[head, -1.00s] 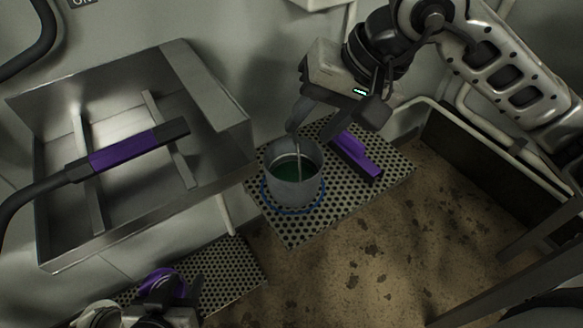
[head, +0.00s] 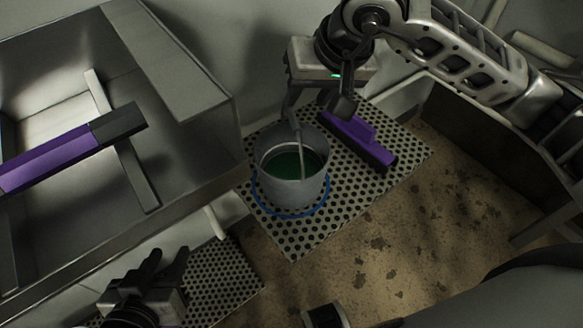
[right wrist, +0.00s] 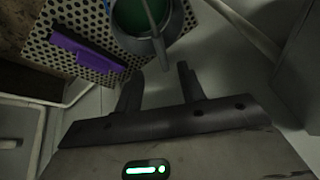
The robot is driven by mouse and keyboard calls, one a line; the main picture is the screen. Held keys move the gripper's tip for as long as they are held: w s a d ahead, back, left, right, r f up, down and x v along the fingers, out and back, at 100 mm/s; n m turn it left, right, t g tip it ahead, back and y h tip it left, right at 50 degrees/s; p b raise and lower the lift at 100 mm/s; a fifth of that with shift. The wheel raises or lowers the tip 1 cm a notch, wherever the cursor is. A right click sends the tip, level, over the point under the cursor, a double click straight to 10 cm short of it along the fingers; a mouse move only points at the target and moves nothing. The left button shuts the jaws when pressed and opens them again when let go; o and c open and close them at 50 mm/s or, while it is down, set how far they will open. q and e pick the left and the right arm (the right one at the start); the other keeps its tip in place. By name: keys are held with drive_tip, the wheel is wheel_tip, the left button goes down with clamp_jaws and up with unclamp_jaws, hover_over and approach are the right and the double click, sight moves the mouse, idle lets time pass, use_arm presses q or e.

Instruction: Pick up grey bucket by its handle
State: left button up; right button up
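The grey bucket (head: 292,190) stands upright on a perforated mat and holds green contents. A thin grey bar, seemingly its handle (head: 303,158), crosses the mouth; it also shows in the right wrist view (right wrist: 153,22). A blue ring (head: 290,212) goes around the bucket low down. My right gripper (head: 316,108) is open and empty just behind the bucket's far rim; in the right wrist view its fingers (right wrist: 158,80) are apart, with the bar beyond them. I cannot tell if a finger touches the bar. My left gripper (head: 166,262) is open and empty at the lower left.
A purple and black tool (head: 357,140) lies on the perforated mat (head: 295,240) right of the bucket. A metal basin (head: 190,85) with a purple-gripped bar (head: 60,155) across it stands at left. Another perforated mat (head: 225,275) lies below it. The stained brown floor at right is mostly clear.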

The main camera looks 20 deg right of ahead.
sight(293, 114)
drive_tip(key=x, duration=0.9)
drive_tip(key=shift+w+a, duration=0.1)
drive_tip(key=shift+w, duration=0.1)
clamp_jaws()
drive_tip(key=shift+r, duration=0.15)
idle(1.0)
